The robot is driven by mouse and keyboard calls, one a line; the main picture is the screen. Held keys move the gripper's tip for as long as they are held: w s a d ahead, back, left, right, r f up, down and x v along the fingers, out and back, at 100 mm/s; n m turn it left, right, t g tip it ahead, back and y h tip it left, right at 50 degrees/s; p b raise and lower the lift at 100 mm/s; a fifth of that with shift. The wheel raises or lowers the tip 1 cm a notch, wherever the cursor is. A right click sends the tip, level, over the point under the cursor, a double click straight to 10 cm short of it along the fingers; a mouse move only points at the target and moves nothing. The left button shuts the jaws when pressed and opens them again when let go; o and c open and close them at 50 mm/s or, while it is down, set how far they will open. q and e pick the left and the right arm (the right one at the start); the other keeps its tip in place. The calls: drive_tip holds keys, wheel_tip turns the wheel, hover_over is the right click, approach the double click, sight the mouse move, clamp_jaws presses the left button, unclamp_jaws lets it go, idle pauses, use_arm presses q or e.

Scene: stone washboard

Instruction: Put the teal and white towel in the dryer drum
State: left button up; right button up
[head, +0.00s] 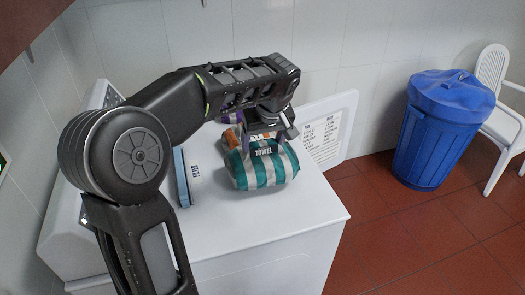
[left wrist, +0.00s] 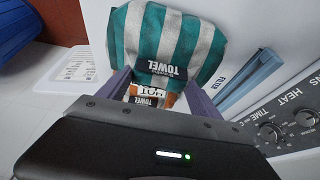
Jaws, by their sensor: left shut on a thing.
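The teal and white striped towel (head: 262,168), labelled TOWEL, is a rolled bundle at the white top of the dryer (head: 230,212). It also shows in the left wrist view (left wrist: 170,45). I cannot tell whether the towel touches the dryer top. The dryer drum is not visible. My right gripper is not in view.
A blue and white FILTER piece (head: 183,178) lies left of the towel. A white panel with printed text (head: 340,112) stands behind. A blue bin (head: 432,140) and white chair (head: 508,125) are right. Red floor is clear.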

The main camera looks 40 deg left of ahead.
sight(264, 151)
use_arm(q)
drive_tip(key=shift+f, duration=1.8)
drive_tip(key=shift+f, duration=0.1)
drive_tip(key=o, duration=2.1)
drive_tip(key=v, duration=1.2)
drive_tip(key=shift+b, duration=0.4)
